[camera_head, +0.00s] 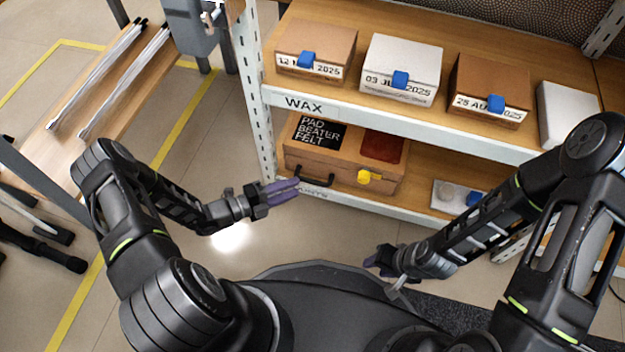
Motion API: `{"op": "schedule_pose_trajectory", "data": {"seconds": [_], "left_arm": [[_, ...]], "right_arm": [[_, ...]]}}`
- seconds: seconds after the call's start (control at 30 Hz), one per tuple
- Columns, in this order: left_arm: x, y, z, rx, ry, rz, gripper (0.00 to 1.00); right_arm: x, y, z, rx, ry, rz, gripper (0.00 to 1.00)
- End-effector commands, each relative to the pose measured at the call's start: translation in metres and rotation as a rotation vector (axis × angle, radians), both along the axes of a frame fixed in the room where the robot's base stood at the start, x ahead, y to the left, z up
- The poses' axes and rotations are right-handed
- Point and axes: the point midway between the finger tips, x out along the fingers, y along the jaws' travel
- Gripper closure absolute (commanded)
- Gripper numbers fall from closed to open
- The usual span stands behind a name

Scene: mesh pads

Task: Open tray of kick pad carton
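A brown carton (350,167) with a black label reading "PAD BEATER FELT" sits on the lower shelf. Its front has a black handle (316,181) at the left and a yellow knob (364,177) at the right. A dark red patch (382,148) is on its top right. No opening in its front shows. My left gripper (286,190) points right, its purple fingertips close to the left end of the handle; I cannot tell whether they touch it. My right gripper (376,262) is low in front of the shelf, away from the carton. The opening of both grippers is unclear.
Dated boxes with blue tabs (400,79) stand on the upper shelf (330,100), above the carton. A white tray (452,197) sits right of the carton. A shelf post (258,110) rises left of it. A wooden bench (105,85) is at left. Floor between is clear.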

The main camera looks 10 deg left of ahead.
Motion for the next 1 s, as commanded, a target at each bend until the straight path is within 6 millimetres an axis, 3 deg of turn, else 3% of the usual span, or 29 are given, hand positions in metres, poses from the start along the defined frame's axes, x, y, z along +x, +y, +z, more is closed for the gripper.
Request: {"op": "schedule_pose_trajectory", "data": {"seconds": [0.5,0.83,1.0], "left_arm": [[0.044,-0.052,-0.011,0.0,-0.001,-0.003,0.64],[0.047,-0.056,-0.011,0.001,0.0,-0.002,0.64],[0.047,-0.056,-0.011,0.001,0.0,-0.002,0.76]], "right_arm": [[0.003,0.0,-0.023,-0.002,-0.009,-0.004,0.64],[0.004,0.001,-0.023,-0.002,-0.011,-0.005,0.64],[0.004,0.0,-0.023,-0.002,-0.01,-0.005,0.64]]}}
